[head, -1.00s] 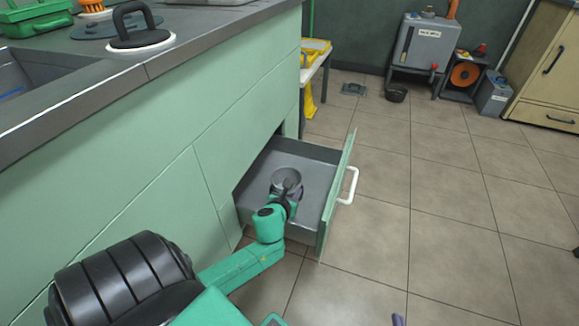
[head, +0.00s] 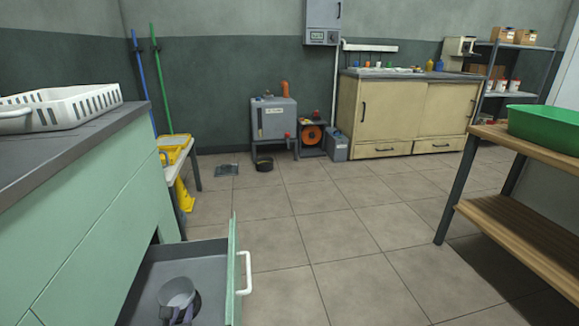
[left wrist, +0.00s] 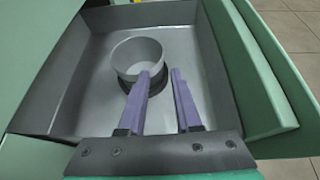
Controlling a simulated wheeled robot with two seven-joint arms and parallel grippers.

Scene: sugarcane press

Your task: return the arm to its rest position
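My left gripper (head: 179,317) shows at the bottom edge of the head view, over the open drawer (head: 205,257). Its two purple fingers (left wrist: 161,98) are apart in the left wrist view, with nothing seen held between them. A round grey cup (head: 176,291) is in the drawer and shows in the left wrist view (left wrist: 136,53) just beyond the fingertips. The left finger overlaps the cup's near side in that view; I cannot tell whether they touch. Most of my left arm is out of the head view. My right gripper is not in view.
The drawer's green front and white handle (head: 245,272) stick out from the green counter (head: 95,225). A white basket (head: 60,108) is on the counter. A wooden shelf table (head: 520,210) stands at right. The tiled floor between is clear.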

